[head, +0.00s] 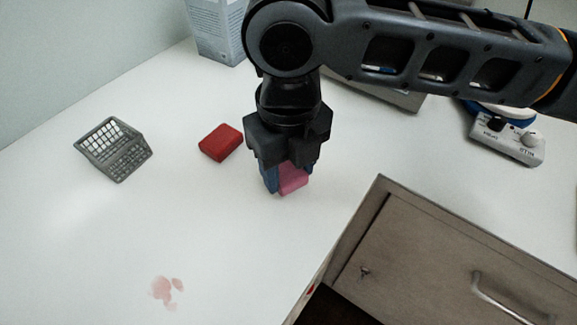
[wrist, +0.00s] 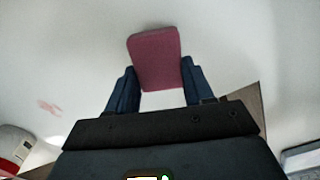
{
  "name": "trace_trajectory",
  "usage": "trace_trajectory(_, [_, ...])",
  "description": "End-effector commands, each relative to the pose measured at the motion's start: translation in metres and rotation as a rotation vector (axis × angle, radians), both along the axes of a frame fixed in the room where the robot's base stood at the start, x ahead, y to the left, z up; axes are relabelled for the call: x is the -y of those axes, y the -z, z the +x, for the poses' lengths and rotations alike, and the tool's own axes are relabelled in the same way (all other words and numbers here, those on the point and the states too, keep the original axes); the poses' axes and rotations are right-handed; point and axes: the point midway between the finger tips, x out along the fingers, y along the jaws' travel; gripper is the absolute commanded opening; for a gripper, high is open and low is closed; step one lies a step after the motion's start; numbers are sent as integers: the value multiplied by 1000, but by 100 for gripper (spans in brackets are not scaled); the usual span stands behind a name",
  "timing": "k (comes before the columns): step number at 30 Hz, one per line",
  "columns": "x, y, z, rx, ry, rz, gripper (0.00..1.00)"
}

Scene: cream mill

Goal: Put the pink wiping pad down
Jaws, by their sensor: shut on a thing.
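The pink wiping pad (head: 293,181) is between the blue fingers of my gripper (head: 279,184), which is shut on it. In the wrist view the pad (wrist: 155,58) is a flat rounded block, and the fingertips (wrist: 157,75) press on its two sides. In the head view the gripper points down at the white counter, with the pad's lower end at or just above the surface. I cannot tell whether the pad touches the counter.
A pinkish stain (head: 166,291) marks the counter at the lower left. A drawer cabinet (head: 440,260) is at the lower right, a hotplate-like device (head: 508,137) behind it. A box (head: 217,30) stands at the back.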

Motion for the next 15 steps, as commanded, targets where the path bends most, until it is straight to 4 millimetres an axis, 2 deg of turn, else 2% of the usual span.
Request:
trace_trajectory(3, [0,10,0,0,0,-1,19])
trace_trajectory(14, [0,14,0,0,-1,0,19])
trace_trajectory(15, [0,13,0,0,-1,0,55])
